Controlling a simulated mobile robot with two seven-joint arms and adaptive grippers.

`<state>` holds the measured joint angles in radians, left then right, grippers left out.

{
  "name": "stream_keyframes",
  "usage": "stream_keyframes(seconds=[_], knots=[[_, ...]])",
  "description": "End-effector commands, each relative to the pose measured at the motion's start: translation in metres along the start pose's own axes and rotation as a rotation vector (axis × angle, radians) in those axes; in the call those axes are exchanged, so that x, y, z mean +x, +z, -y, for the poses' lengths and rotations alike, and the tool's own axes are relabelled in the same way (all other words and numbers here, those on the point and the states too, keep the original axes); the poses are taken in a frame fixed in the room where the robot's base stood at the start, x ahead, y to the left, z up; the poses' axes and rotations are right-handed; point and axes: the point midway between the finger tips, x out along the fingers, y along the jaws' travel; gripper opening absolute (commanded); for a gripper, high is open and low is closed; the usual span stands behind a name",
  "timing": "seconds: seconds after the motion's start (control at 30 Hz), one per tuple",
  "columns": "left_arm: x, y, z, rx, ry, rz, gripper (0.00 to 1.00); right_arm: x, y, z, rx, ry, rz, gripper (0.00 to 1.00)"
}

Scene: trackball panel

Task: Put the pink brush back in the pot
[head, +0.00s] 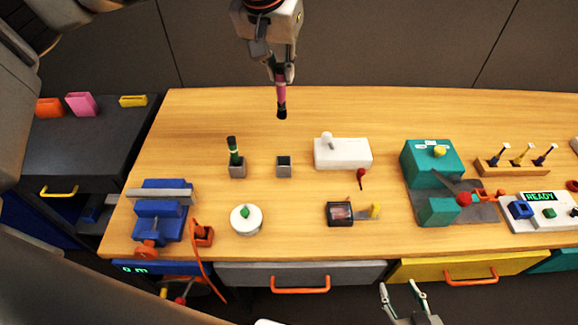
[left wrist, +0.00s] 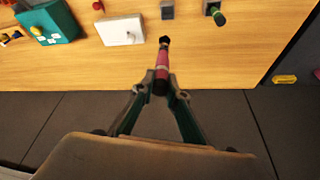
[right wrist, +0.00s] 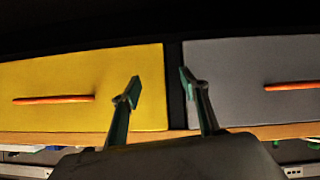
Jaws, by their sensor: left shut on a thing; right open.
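My left gripper (head: 281,75) is shut on the pink brush (head: 281,95), which hangs with its black tip down over the back part of the table. In the left wrist view the brush (left wrist: 162,68) sits between the fingertips (left wrist: 161,82). A small grey pot (head: 284,168) stands empty on the table, nearer the front than the brush. A second grey pot (head: 238,170) to its left holds a green brush (head: 233,150). My right gripper (head: 406,292) is open and empty in front of the drawers; its fingers (right wrist: 160,82) also show apart in the right wrist view.
A white block with a lever (head: 345,154) stands right of the empty pot. A white round dial (head: 246,220) and a dark box (head: 340,213) are in front. A blue vise (head: 160,215) is at left, a teal machine (head: 430,165) at right.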

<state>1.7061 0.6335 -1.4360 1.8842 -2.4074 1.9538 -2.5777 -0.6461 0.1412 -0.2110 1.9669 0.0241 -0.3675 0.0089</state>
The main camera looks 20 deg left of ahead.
Motion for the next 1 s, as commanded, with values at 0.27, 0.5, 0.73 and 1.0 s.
stream_keyframes(seconds=[0.27,0.5,0.73,1.0], knots=[[0.028,0.013,-0.002,0.000,-0.001,0.008,0.00,-0.001,0.000,0.002,0.001,-0.003,0.001,0.45],[0.082,0.036,-0.002,0.000,-0.001,0.008,0.00,-0.002,0.003,0.003,0.002,-0.005,0.010,0.45],[0.127,0.055,-0.002,0.000,-0.001,0.007,0.00,-0.004,0.002,0.003,0.002,-0.005,0.012,0.45],[0.150,0.063,-0.002,0.001,-0.001,0.002,0.00,-0.004,0.000,0.002,0.002,-0.004,0.010,0.45]])
